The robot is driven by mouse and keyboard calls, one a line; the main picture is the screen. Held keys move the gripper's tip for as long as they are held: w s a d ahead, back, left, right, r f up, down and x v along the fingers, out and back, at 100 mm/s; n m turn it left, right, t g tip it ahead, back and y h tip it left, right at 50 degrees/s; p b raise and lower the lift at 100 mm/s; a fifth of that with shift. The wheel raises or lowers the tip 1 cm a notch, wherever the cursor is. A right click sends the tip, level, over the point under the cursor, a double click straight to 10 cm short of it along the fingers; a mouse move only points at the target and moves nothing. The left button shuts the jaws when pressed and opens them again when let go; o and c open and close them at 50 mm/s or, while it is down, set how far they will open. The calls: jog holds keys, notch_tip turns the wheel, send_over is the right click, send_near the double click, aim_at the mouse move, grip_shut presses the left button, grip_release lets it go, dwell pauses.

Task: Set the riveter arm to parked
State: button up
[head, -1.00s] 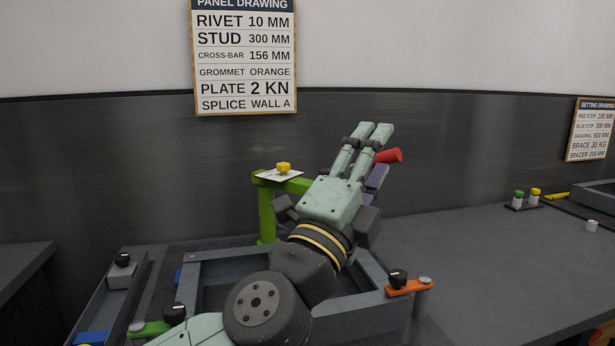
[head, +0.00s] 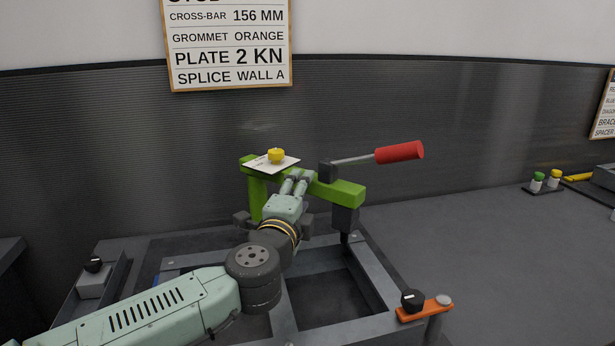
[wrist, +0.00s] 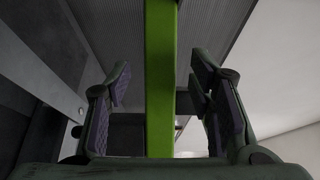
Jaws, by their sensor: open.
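The riveter's green arm (head: 340,191) reaches right from a green post (head: 257,196), over the grey frame. A dark head (head: 344,220) hangs under its right end, and a lever with a red handle (head: 400,152) sticks out to the right above it. My gripper (head: 298,177) is at the green arm's near side, left of the lever, partly covering the arm. In the wrist view its purple-padded fingers (wrist: 160,95) are open, with a green bar (wrist: 160,50) running between them. Gaps show on both sides of the bar. The fingertips' far side is hidden in the head view.
A yellow knob (head: 277,155) sits on a white card (head: 268,165) at the arm's left end. The grey frame (head: 374,277) lies below. An orange clamp (head: 425,308) with a black knob stands at front right. The bench top (head: 480,235) to the right is mostly clear.

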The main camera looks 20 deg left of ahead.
jog(key=w, duration=0.2)
jog(key=w+p, duration=0.1)
jog(key=w, duration=0.2)
jog(key=shift+w+a, duration=0.3)
jog(key=shift+w, duration=0.05)
jog(key=shift+c, duration=0.4)
grip_shut()
